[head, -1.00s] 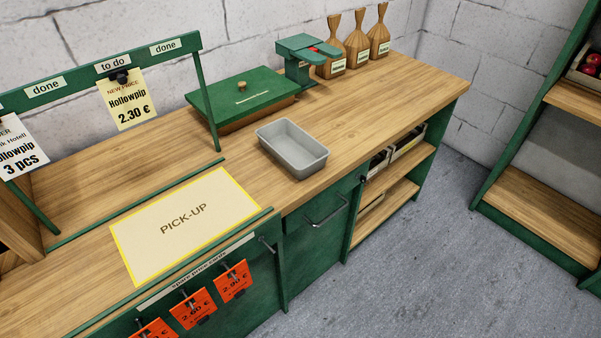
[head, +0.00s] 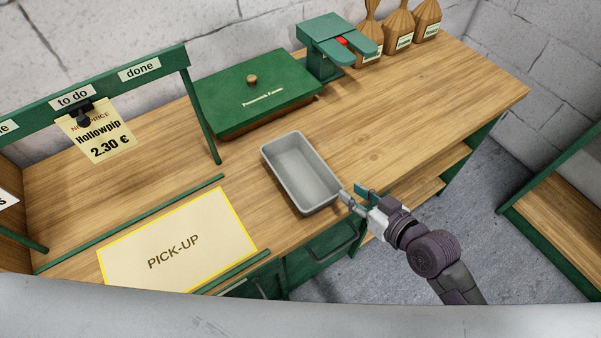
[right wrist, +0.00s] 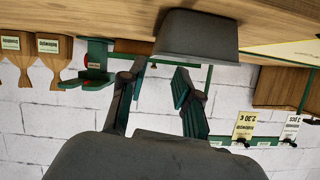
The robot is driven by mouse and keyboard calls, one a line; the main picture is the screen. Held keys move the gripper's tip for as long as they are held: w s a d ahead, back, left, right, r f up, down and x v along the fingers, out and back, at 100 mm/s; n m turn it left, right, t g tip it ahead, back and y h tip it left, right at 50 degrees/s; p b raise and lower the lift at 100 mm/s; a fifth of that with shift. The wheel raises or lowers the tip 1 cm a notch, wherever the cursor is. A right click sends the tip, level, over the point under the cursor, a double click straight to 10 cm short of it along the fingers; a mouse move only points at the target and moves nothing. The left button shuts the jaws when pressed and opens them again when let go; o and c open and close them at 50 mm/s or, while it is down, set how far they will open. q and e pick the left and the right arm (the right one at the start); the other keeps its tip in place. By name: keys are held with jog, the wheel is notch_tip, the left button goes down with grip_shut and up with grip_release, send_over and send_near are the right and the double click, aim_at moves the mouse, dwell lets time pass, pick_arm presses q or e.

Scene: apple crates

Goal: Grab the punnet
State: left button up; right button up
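The punnet (head: 301,172) is a grey, empty rectangular tray on the wooden counter, right of the pick-up mat. My right gripper (head: 354,194) is at the punnet's right near corner, by the counter's front edge, its fingers spread and empty. In the right wrist view, which is upside down, the punnet (right wrist: 196,36) lies beyond the two open fingertips (right wrist: 160,70). Whether a finger touches the punnet, I cannot tell. My left gripper is not in view.
The yellow-edged pick-up mat (head: 175,245) lies left of the punnet. A green-lidded box (head: 255,90) and a green sealing device (head: 337,48) stand behind it. Paper bags (head: 398,30) stand at the back. The counter right of the punnet is clear.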

aim_at(329, 176)
jog(key=x, duration=0.4)
jog(key=shift+w+a, duration=0.15)
jog(key=shift+w+a+f+p, duration=0.2)
jog(key=shift+w+p, duration=0.1)
jog(key=shift+w, duration=0.1)
jog(key=p+x, duration=0.1)
jog(key=x, duration=0.3)
jog(key=shift+w+f, duration=0.15)
jog(key=shift+w, duration=0.15)
jog(key=shift+w+a+f, duration=0.1)
jog(key=shift+w+f, duration=0.05)
jog(key=shift+c, duration=0.6)
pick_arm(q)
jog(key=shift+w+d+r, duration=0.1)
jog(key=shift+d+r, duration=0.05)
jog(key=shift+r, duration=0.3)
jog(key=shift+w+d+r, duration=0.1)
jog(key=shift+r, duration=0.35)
pick_arm(e)
grip_shut()
